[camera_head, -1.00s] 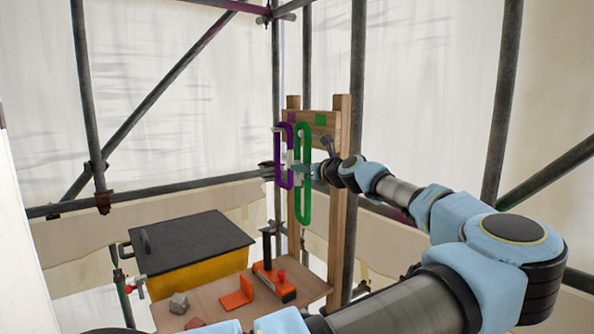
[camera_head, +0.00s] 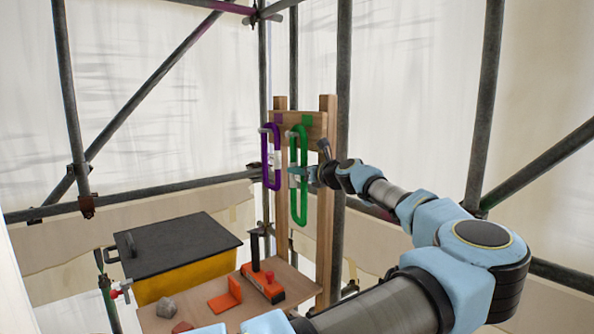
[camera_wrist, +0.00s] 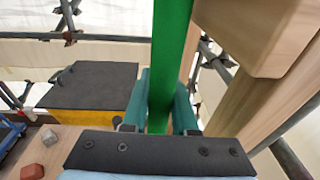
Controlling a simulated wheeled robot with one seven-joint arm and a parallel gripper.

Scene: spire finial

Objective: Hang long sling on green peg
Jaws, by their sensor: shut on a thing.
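The long green sling (camera_head: 304,192) hangs upright as a narrow loop in front of the wooden board (camera_head: 317,132). My gripper (camera_head: 298,177) is shut on its side, below the loop's top. In the wrist view the green strap (camera_wrist: 168,70) runs between the teal fingers of my gripper (camera_wrist: 158,112). A green square (camera_head: 307,121) marks the board behind the sling's top. A pale peg end (camera_head: 291,133) shows at the sling's upper left; I cannot tell whether the loop is around it. A shorter purple sling (camera_head: 266,160) hangs on another pale peg (camera_head: 264,130) to the left.
Wooden posts (camera_head: 327,230) carry the board. Below is a shelf (camera_head: 215,315) with an orange tool (camera_head: 263,283), an orange bracket (camera_head: 226,297) and a grey block (camera_head: 165,306). A black-lidded yellow box (camera_head: 180,245) stands left. Scaffold tubes (camera_head: 482,110) surround the area.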

